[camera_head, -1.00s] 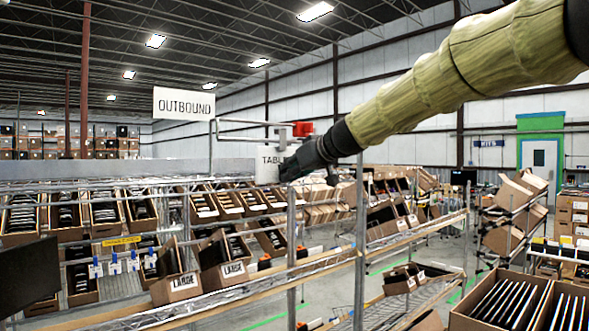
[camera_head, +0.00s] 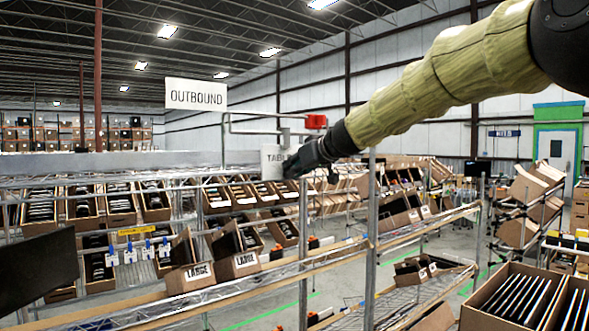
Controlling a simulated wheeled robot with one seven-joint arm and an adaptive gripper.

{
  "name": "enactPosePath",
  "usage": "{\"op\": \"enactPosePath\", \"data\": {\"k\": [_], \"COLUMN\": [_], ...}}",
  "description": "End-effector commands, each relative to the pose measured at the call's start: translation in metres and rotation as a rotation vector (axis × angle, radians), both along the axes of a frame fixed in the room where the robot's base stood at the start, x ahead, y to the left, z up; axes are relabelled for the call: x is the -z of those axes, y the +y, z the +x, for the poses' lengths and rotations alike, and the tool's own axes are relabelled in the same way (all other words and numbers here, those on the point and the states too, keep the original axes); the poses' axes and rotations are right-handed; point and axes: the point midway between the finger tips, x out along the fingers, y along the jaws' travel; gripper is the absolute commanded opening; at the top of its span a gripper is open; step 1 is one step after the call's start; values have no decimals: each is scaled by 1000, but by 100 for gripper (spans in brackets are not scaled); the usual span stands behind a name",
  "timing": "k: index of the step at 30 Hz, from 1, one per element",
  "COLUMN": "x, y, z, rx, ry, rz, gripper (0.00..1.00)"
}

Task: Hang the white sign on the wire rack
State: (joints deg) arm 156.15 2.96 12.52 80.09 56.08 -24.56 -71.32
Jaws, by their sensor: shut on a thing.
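My gripper (camera_head: 291,168) reaches in from the upper right on its yellow-sleeved arm. The wire rack (camera_head: 372,225) stands in front of me, with metal posts and wire shelves. The held sign shows in front of the rack's upper part, below a bent metal rod frame. I cannot tell whether the sign touches the rack. Another white sign reading "OUTBOUND" (camera_head: 196,94) is up to the left of the gripper.
Tilted cartons (camera_head: 188,277) marked "LARGE" sit on the rack's shelf. Blue clips (camera_head: 130,253) hang at the left under a yellow label. A red block (camera_head: 316,121) is on the rod frame just above my gripper. An open carton (camera_head: 515,295) stands at lower right.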

Motion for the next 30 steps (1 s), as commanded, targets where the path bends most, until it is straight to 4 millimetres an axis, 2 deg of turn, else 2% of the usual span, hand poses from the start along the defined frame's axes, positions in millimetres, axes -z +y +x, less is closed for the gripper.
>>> {"op": "enactPosePath", "data": {"k": [14, 15, 18, 30], "x": [3, 3, 3, 1], "y": [0, 0, 0, -3], "z": [0, 0, 0, -3], "rx": [0, 0, 0, 0], "ry": [0, 0, 0, 0], "rz": [0, 0, 0, 1], "gripper": [0, 19, 37, 37]}}
